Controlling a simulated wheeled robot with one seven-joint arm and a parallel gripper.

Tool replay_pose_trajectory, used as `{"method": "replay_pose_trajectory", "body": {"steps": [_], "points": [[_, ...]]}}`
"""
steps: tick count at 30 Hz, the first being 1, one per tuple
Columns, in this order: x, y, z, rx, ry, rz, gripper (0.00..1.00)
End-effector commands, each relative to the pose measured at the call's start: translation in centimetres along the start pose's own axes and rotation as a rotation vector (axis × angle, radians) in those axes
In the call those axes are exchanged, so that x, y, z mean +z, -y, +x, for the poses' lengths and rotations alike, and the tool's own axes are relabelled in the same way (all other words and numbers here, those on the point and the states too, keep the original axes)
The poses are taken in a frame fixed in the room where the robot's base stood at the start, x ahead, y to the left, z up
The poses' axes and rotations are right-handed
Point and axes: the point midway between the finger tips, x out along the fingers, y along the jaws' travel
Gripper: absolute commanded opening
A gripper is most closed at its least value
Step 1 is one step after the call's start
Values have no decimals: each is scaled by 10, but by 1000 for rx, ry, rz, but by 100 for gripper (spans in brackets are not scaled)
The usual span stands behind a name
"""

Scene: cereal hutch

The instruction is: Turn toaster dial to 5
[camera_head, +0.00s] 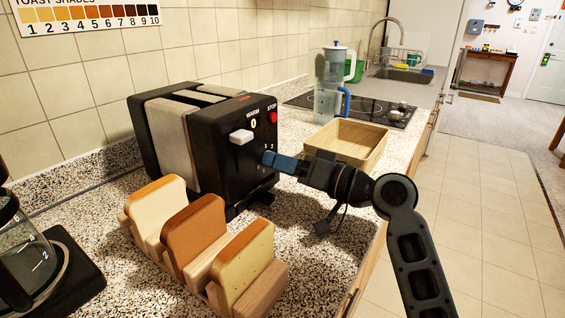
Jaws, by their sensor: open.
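A black and silver toaster (205,135) stands on the speckled counter, its control face turned to the right and toward me. A light lever (241,137), a WARM marking and a red STOP button (273,117) show on that face. Small digits show just above my gripper, the readable ones looking like 1 and 2. The dial itself is hidden behind my gripper, so its setting cannot be read. My gripper (268,158) has blue fingers right at the lower control face. It is open; whether the fingers touch or straddle the dial cannot be told.
A wooden rack with several bread slices (192,232) stands in front of the toaster. A wooden box (348,139) sits behind my arm, with a blue-handled pitcher (328,85) beyond it. A glass carafe (20,250) is at the left. The floor at right is clear.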

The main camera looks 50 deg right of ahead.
Motion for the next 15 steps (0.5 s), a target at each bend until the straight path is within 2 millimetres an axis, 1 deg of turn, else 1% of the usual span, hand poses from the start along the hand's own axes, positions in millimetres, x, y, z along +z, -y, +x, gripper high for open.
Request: {"method": "replay_pose_trajectory", "body": {"steps": [8, 11, 15], "points": [[0, 0, 2, 0, 0, -1, 57], [0, 0, 2, 0, 0, -1, 49], [0, 0, 2, 0, -1, -1, 36]]}}
